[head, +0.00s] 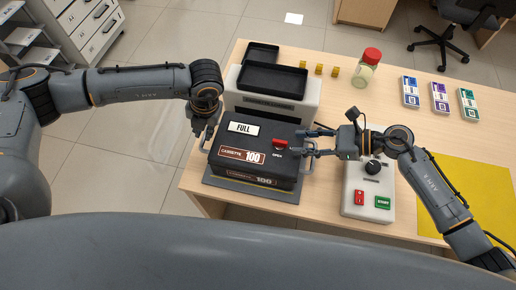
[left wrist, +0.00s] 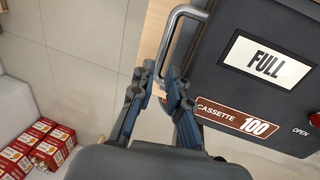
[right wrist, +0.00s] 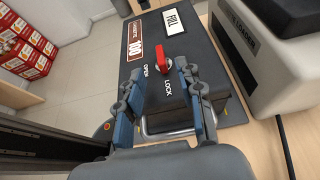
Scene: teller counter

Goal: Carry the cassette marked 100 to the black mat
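The dark cassette marked 100 (head: 250,158) lies with its FULL label up on a dark flat plate (head: 285,207) at the counter's front left. I cannot tell whether this plate is the black mat; no other black mat shows. My left gripper (head: 205,130) is at the cassette's left handle (left wrist: 181,28), fingers apart, with the bar's lower end near the fingertips (left wrist: 160,70). My right gripper (head: 308,143) is open over the right side, by the red knob (right wrist: 170,56) marked OPEN and LOCK. The right handle (right wrist: 180,131) shows between and below its fingers.
A pale machine (head: 310,108) with black trays (head: 272,76) stands right behind the cassette. A control box (head: 369,203) with red and green buttons is to the right, then a yellow mat (head: 470,180). A red-lidded jar (head: 365,75) and banknote packs (head: 440,97) are behind.

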